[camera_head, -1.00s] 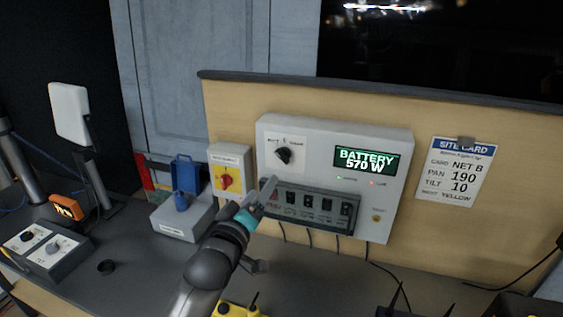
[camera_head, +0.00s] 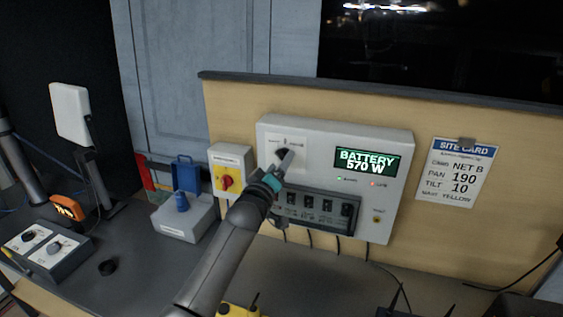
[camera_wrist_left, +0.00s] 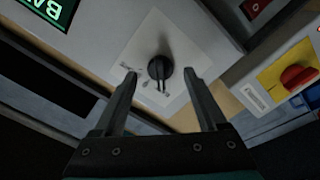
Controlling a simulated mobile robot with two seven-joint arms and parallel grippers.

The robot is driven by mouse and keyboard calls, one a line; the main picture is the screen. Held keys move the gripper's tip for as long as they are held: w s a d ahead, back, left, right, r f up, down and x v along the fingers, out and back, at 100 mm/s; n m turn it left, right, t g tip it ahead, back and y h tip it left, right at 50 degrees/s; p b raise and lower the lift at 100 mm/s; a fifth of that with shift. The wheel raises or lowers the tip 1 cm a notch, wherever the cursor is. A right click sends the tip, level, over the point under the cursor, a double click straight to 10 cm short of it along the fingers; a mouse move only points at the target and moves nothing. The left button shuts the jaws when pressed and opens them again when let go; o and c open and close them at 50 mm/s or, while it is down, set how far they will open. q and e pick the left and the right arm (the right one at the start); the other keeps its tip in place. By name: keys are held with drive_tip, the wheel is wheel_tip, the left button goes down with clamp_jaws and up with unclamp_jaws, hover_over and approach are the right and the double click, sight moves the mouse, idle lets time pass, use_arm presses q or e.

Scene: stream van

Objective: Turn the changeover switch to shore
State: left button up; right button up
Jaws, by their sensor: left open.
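The changeover switch (camera_wrist_left: 160,72) is a round black knob on a white label plate on the grey power panel (camera_head: 385,222). In the head view the knob (camera_head: 281,154) is partly hidden by my gripper. The panel's display (camera_head: 367,161) reads BATTERY 570 W. My left gripper (camera_head: 285,160) is up at the knob. In the left wrist view its two fingers (camera_wrist_left: 163,82) are open, one on each side of the knob, with visible gaps and nothing held. I cannot tell how far the fingertips are from the panel. My right gripper is not in view.
A site card (camera_head: 458,172) hangs on the right.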

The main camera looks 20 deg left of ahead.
use_arm(q)
drive_tip(key=shift+w, duration=0.95)
drive_tip(key=shift+c, duration=0.3)
clamp_jaws()
